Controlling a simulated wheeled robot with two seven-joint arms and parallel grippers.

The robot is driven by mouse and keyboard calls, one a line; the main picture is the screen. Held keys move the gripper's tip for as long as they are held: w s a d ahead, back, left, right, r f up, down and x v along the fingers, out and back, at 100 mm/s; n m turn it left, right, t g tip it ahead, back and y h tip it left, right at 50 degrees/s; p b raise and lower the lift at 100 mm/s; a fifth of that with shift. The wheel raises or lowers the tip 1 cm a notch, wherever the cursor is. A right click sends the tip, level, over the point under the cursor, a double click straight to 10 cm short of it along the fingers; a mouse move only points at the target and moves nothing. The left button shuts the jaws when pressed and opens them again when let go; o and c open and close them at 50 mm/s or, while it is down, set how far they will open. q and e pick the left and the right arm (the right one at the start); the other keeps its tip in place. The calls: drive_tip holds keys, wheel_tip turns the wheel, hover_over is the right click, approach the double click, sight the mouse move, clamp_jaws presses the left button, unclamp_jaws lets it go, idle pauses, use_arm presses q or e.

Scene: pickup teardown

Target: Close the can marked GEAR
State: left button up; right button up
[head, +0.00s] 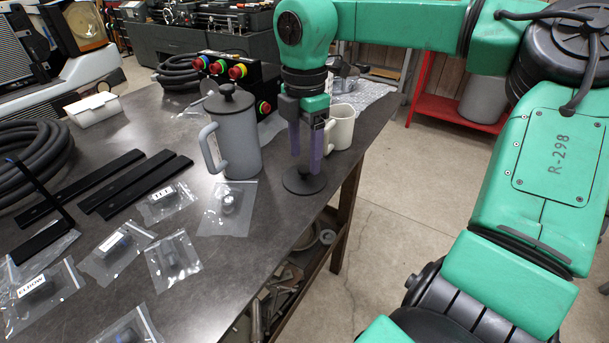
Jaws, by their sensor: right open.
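No GEAR marking is readable on any can in the head view. A grey can-like jug (235,138) with a side handle stands upright on the dark table, with a black knob on its top. A round dark lid (303,183) with a small knob lies flat on the table near its right edge. My right gripper (306,168) points down just above this lid, its purple fingers apart at either side of the knob. Whether they touch the knob I cannot tell. A cream mug (343,128) stands just behind the fingers, partly hidden by them. My left gripper is out of view.
Labelled plastic bags (38,288) with small parts lie across the table's front left. Black strips (125,180) and a coiled hose (30,152) lie at left. A button box (235,72) stands behind the jug. The table's right edge (352,168) is close to the lid.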

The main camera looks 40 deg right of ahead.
sight(305, 168)
wheel_tip(305, 168, down, 3)
drive_tip(key=shift+w+d+r, duration=0.1)
drive_tip(key=shift+r, duration=0.05)
clamp_jaws()
drive_tip(key=shift+r, duration=0.15)
wheel_tip(305, 168, up, 20)
drive_tip(key=p, duration=0.2)
idle(0.3)
